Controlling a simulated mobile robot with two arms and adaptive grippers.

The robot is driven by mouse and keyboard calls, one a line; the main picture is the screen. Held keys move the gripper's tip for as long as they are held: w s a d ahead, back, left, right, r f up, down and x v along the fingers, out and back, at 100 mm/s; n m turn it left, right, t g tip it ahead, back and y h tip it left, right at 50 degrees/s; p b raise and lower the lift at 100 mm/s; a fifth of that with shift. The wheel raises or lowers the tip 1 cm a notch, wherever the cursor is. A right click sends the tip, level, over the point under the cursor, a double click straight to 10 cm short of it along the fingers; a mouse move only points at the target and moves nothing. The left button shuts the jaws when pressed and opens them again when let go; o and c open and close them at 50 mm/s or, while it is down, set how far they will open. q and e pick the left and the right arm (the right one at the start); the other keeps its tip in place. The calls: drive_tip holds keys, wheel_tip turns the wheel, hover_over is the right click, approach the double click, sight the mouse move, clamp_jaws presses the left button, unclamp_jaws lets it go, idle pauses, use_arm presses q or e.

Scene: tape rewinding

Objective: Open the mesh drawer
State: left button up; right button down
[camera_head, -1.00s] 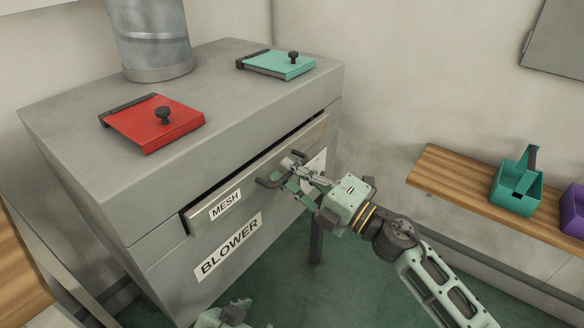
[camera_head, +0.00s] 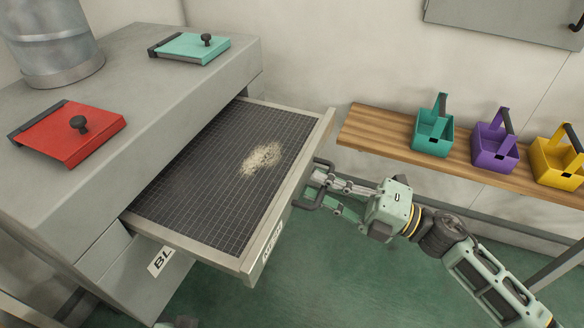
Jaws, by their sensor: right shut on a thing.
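The mesh drawer (camera_head: 190,205) is pulled well out of the grey blower cabinet (camera_head: 165,100). Its dark grid floor shows, with a small pile of pale grains (camera_head: 262,158) on it. The drawer's dark handle (camera_head: 308,204) is on its front face. My right gripper (camera_head: 318,188) is shut on the handle, reaching in from the right. Of my left gripper, only a small blurred piece shows at the bottom edge, too little to judge its jaws.
A red hatch (camera_head: 68,132) and a teal hatch (camera_head: 193,48) with black knobs lie on the cabinet top beside a metal cylinder (camera_head: 52,40). A wooden bench (camera_head: 375,130) along the wall holds teal (camera_head: 432,132), purple (camera_head: 493,145) and yellow (camera_head: 558,160) caddies. Green floor is open in front.

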use_arm(q)
drive_tip(key=shift+w+f, duration=0.1)
drive_tip(key=shift+w, duration=0.45)
use_arm(e)
drive_tip(key=v, duration=0.2)
drive_tip(key=shift+s+d+r, duration=0.2)
drive_tip(key=shift+d, duration=0.2)
drive_tip(key=c, duration=2.2)
unclamp_jaws()
use_arm(q)
drive_tip(key=shift+s+f, duration=0.1)
drive_tip(key=shift+s, duration=0.25)
use_arm(e)
drive_tip(key=o, duration=0.4)
drive_tip(key=shift+c, duration=0.2)
use_arm(q)
drive_tip(key=shift+s+r, duration=0.25)
drive_tip(key=shift+r, duration=0.1)
use_arm(e)
drive_tip(key=v, duration=1.2)
